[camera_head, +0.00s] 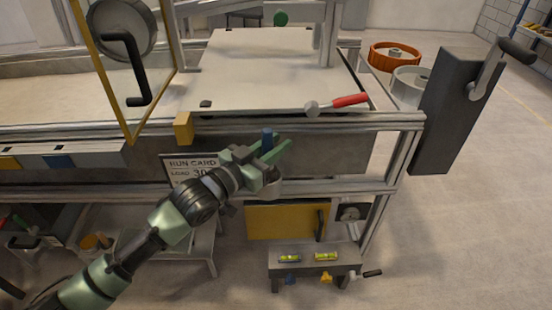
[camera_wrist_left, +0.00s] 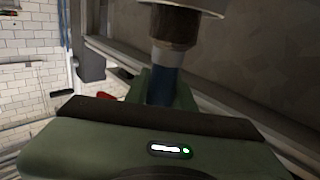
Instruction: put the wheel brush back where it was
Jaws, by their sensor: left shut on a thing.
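My left gripper (camera_head: 270,158) is shut on a blue-handled tool (camera_head: 267,137), which I take to be the wheel brush. The tool's blue end sticks up above the jaws, and a round grey part shows below them. In the left wrist view the blue handle (camera_wrist_left: 162,84) stands between the fingers, with a brown collar and a pale round head at the top edge. The gripper is in front of the sandbed frame's front side, below the white top plate (camera_head: 265,65). Its fingers hide part of the handle. My right gripper is not in view.
A red-handled tool (camera_head: 338,103) lies on the plate's front right corner. A run card (camera_head: 192,168) is partly behind my left arm. A small bench (camera_head: 314,260) with levels stands below.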

